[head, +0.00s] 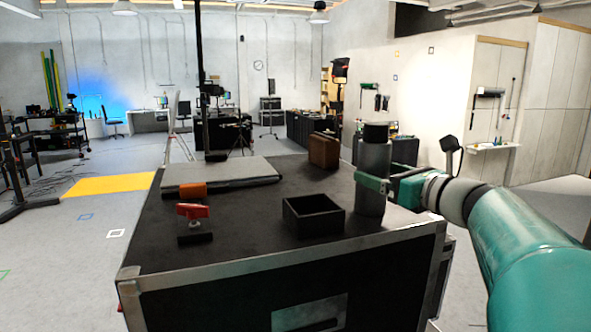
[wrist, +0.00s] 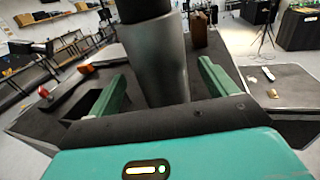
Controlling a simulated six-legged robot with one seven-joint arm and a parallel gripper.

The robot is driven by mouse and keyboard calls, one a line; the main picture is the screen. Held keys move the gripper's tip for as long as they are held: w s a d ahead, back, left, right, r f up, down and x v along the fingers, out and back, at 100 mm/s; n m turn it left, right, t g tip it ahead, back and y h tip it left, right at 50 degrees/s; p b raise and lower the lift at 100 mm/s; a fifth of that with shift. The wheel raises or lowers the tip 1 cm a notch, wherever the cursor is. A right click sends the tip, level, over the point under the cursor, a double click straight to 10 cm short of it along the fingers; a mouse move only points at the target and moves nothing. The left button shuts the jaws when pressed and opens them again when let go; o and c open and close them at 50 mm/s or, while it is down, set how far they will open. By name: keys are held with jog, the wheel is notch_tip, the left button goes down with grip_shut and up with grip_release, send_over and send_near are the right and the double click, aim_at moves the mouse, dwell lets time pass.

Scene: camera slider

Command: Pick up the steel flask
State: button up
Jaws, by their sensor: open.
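The steel flask (head: 373,165) is a grey cylinder with a black cap. It stands upright at the right side of the black case top (head: 255,215). My gripper (head: 370,184) reaches in from the right at the flask's lower-middle height. In the wrist view the flask (wrist: 160,68) rises between the two green fingers of my gripper (wrist: 163,88), one on each side. The fingers are apart, and a gap shows between the flask and the right finger. Whether the left finger touches the flask is unclear. The flask's base is hidden in the wrist view.
An open black box (head: 313,215) sits just left of the flask. A brown block (head: 323,150) stands behind it. A grey flat slab (head: 220,175), an orange block (head: 193,190) and a red-handled clamp (head: 194,222) are further left. The case's front middle is clear.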

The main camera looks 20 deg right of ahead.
aim_at(366, 152)
jog(key=w, duration=0.3)
jog(key=w+a, duration=0.1)
jog(key=w, duration=0.1)
jog(key=shift+f, duration=0.15)
jog(key=c, duration=1.3)
jog(key=shift+r, duration=0.6)
notch_tip(366, 152, up, 3)
jog(key=shift+s+a+f, duration=0.15)
jog(key=s+a+r, duration=0.2)
jog(key=a+r, duration=0.1)
jog(key=s+a+r, duration=0.3)
jog(key=a, duration=0.1)
jog(key=s+a+r, duration=0.3)
jog(key=shift+s+a, duration=0.2)
jog(key=shift+a, duration=0.05)
